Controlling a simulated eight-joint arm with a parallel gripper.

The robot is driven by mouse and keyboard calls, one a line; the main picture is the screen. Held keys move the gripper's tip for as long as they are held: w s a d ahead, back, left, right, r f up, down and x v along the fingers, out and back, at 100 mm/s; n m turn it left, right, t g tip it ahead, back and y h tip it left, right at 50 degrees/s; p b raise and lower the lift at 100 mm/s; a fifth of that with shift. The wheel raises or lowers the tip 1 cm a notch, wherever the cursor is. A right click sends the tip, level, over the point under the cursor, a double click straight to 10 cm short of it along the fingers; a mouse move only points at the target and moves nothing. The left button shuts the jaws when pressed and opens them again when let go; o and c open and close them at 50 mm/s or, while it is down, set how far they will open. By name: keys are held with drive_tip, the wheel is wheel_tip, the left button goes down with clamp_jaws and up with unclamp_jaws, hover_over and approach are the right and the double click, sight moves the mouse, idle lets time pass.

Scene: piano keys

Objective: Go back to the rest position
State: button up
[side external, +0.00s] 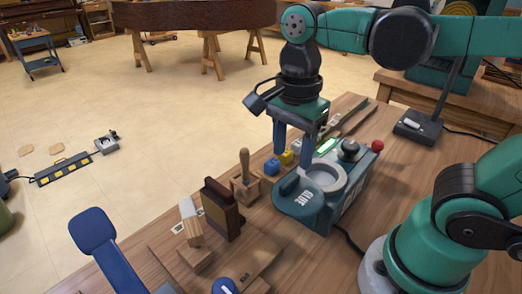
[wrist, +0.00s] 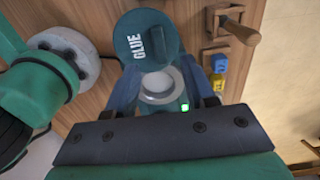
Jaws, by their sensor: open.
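My gripper (side external: 294,158) points down above the back left part of the teal glue machine (side external: 345,195) on the workbench. Its two blue fingers are apart, with nothing seen between them. In the wrist view my gripper (wrist: 162,88) has a finger on each side of the round glue pot (wrist: 158,85). The teal lid marked GLUE (wrist: 150,38) lies beside the pot's opening. The pot's pale ring also shows in the side view (side external: 343,187). I cannot tell the exact gap between the fingertips and the machine.
Yellow and blue blocks (side external: 285,158) lie close to the fingers. A wooden holder with an upright handle (side external: 245,172), a dark brown block (side external: 222,208) and a blue-padded tool (side external: 95,235) stand along the bench. A red knob (side external: 377,146) sticks up. Open floor lies beyond the left edge.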

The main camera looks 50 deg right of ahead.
drive_tip(key=shift+w+d+f+n+t, duration=0.2)
drive_tip(key=shift+f+n+t, duration=0.15)
drive_tip(key=shift+n, duration=0.55)
drive_tip(key=w+d+n+t, duration=0.1)
drive_tip(key=n+t, duration=0.1)
drive_tip(key=n, duration=0.3)
drive_tip(key=w+f+n+t, duration=0.1)
drive_tip(key=n+t, duration=0.1)
drive_tip(key=n, duration=0.3)
drive_tip(key=w+d+f+n+t, duration=0.1)
drive_tip(key=n+t, duration=0.1)
drive_tip(key=n, duration=0.4)
drive_tip(key=shift+w+d+t, duration=0.25)
drive_tip(key=shift+w+d, duration=0.1)
